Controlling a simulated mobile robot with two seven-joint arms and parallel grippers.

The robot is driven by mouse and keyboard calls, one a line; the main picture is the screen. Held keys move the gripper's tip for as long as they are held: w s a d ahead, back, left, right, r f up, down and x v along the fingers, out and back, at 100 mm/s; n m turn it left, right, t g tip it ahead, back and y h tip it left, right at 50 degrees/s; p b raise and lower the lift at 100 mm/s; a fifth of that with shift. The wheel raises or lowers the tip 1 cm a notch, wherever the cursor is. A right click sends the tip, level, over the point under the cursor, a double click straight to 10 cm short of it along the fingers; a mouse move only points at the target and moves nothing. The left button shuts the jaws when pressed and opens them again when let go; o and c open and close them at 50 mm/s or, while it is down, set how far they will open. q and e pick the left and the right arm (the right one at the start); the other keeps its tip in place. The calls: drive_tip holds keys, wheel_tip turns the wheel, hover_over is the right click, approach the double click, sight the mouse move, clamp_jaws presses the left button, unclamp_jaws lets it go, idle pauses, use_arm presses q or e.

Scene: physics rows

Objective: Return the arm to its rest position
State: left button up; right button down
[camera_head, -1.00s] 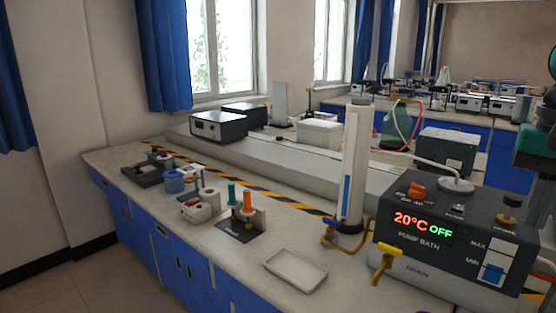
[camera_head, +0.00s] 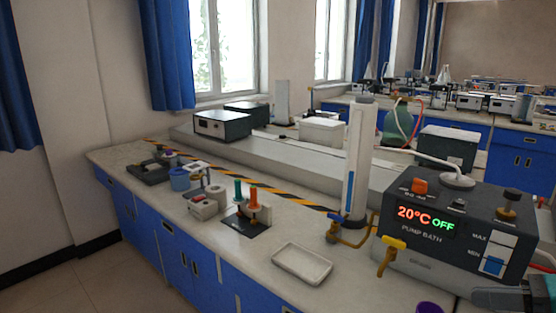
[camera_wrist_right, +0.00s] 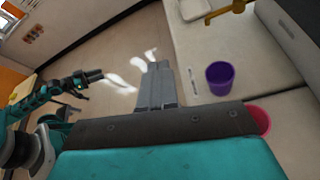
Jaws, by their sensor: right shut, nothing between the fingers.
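My right gripper (camera_head: 490,298) shows at the lower right corner of the head view, beside the front of the pump bath. In the right wrist view its grey fingers (camera_wrist_right: 160,72) are together with nothing between them, over the floor beside the bench edge. My left arm shows at the left of the right wrist view, with its dark gripper (camera_wrist_right: 92,77) out over the floor. The left gripper is too small there to tell its jaws, and it is not in the head view.
The pump bath (camera_head: 455,235) reads 20°C OFF. A white tray (camera_head: 301,264), a tall white column (camera_head: 357,165) and a tube rack (camera_head: 258,213) stand on the bench. A purple cup (camera_wrist_right: 220,77) and a pink cup (camera_wrist_right: 261,117) are close to my right gripper.

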drive_tip(key=s+a+f+m+t+h, duration=0.1)
drive_tip(key=s+f+m+t+h, duration=0.1)
drive_tip(key=f+m, duration=0.55)
drive_tip(key=s+a+f+m+t+h, duration=0.15)
drive_tip(key=f+m, duration=0.25)
drive_tip(key=m, duration=0.6)
drive_tip(key=s+a+f+m+t+h, duration=0.25)
drive_tip(key=f+m, duration=0.35)
drive_tip(key=m, duration=0.3)
drive_tip(key=s+a+f+m+g+h, duration=0.1)
drive_tip(key=s+a+f+m, duration=0.1)
drive_tip(key=a+f+m, duration=0.2)
drive_tip(key=s+a+f+m+g+h, duration=0.1)
drive_tip(key=s+a+f+m+g, duration=0.1)
drive_tip(key=a+m, duration=0.6)
wheel_tip(320, 180, down, 2)
drive_tip(key=shift+s+f+m+h, duration=0.1)
drive_tip(key=shift+s+m+h, duration=0.2)
drive_tip(key=shift+s+m, duration=0.7)
drive_tip(key=shift+w+d+m, duration=0.1)
drive_tip(key=shift+w+m, duration=0.1)
drive_tip(key=shift+m, duration=0.15)
